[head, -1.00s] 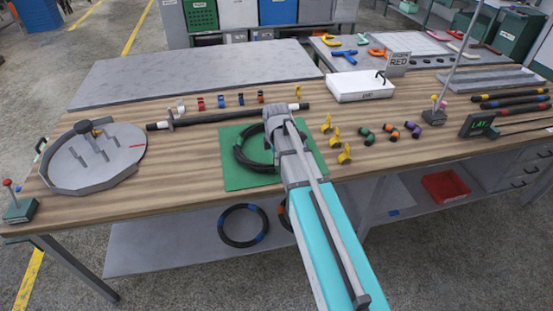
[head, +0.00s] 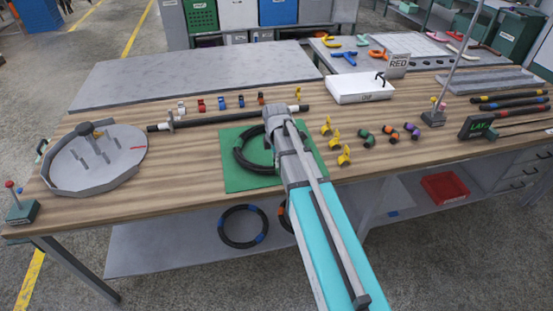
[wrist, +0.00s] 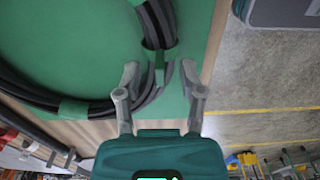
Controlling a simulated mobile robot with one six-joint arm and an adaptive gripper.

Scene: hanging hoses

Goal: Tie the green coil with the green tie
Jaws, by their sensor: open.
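The black coil (head: 239,158) lies on the green mat (head: 236,183) on the bench, partly hidden by my arm in the head view. In the wrist view the coil (wrist: 30,91) carries a green band (wrist: 73,109) at the lower left. The green tie (wrist: 159,53) sits across the coil's strands near the mat's edge, with a short end pointing toward my gripper. Whether it is closed around them I cannot tell. My gripper (wrist: 160,72) is open, its fingertips on either side of this part of the coil and tie. The head view hides the fingers.
Yellow clips (head: 335,138) stand right of the mat, with coloured ties beyond. A black bar (head: 225,117) lies behind the mat. A round grey tray (head: 68,178) is at left, a white box (head: 358,88) at back right. Another coil (head: 243,227) lies on the lower shelf.

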